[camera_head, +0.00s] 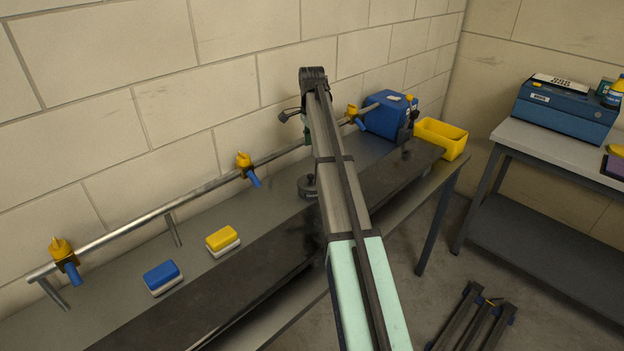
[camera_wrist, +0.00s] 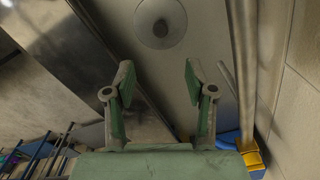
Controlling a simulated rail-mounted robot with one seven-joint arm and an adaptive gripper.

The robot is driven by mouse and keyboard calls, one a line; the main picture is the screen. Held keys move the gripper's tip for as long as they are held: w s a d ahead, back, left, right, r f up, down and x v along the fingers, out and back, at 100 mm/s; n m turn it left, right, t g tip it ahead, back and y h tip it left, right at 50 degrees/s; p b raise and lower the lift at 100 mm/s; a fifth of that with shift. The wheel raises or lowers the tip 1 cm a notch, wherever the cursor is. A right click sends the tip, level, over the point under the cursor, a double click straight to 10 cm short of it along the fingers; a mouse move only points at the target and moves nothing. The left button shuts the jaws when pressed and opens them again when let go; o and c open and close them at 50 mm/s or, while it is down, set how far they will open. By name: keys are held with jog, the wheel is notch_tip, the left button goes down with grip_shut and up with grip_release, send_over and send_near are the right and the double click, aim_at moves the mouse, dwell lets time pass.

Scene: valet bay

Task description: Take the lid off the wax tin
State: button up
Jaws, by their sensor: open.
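The wax tin (camera_head: 308,188) is a small dark round tin with a knob on its lid. It stands on the grey bench, partly hidden behind my arm in the head view. In the wrist view the round lid (camera_wrist: 177,36) shows at the top edge, with its knob (camera_wrist: 160,27) near the middle. My gripper (camera_wrist: 158,76) is open and empty, its two green-padded fingers apart. The tin lies beyond the fingertips, and the fingers do not touch it. In the head view the gripper is mostly hidden by my arm.
A rail (camera_head: 205,188) with yellow-and-blue clamps runs along the wall behind the tin. A blue sponge (camera_head: 162,276) and a yellow sponge (camera_head: 222,239) lie left of it. A blue machine (camera_head: 388,116) and a yellow bin (camera_head: 441,139) stand at the bench's far end.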

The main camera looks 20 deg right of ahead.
aim_at(311, 175)
notch_tip(311, 175, down, 8)
jog(key=shift+r+p, duration=0.1)
jog(key=shift+p, duration=0.9)
jog(key=shift+a+f+p, duration=0.15)
jog(key=shift+f+p, duration=0.45)
jog(key=shift+f, duration=0.15)
jog(key=shift+f+p, duration=0.7)
jog(key=shift+f, duration=1.2)
grip_shut()
